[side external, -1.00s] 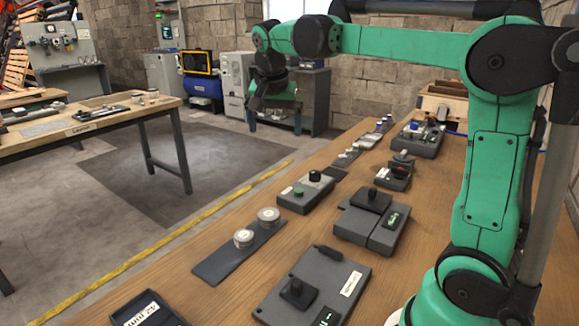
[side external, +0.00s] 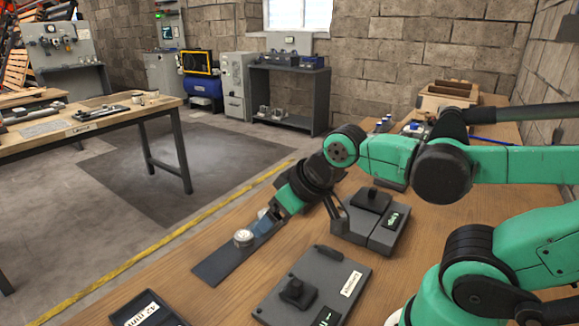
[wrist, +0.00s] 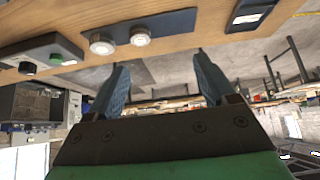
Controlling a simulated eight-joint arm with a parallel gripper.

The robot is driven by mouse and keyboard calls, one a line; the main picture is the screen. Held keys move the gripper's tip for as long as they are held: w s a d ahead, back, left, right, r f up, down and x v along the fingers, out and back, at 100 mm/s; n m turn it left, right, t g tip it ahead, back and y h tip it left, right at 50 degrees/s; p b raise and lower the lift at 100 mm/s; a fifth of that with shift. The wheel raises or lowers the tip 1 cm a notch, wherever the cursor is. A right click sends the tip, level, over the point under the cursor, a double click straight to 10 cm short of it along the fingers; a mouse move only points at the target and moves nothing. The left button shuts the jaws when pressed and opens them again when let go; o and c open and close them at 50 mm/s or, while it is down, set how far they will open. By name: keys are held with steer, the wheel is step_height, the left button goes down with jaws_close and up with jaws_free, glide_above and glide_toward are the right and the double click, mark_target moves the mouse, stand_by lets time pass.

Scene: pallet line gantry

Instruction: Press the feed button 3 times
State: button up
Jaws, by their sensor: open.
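A grey control box (wrist: 64,43) with a green button (wrist: 56,59) and a black knob (wrist: 27,68) shows at the left of the wrist view. I cannot read its label, so I cannot tell whether this is the feed button. In the side view my arm hides that box. My gripper (wrist: 160,62) is open, with two blue fingers apart and nothing between them. In the side view my gripper (side external: 263,226) reaches down-left over the table, by a dark plate (side external: 218,265) with a white-topped round piece (side external: 243,238). A second round piece is mostly hidden behind the fingers.
A wooden bin (side external: 446,96) stands at the back.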

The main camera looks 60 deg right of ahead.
jaws_close()
stand_by(1.4)
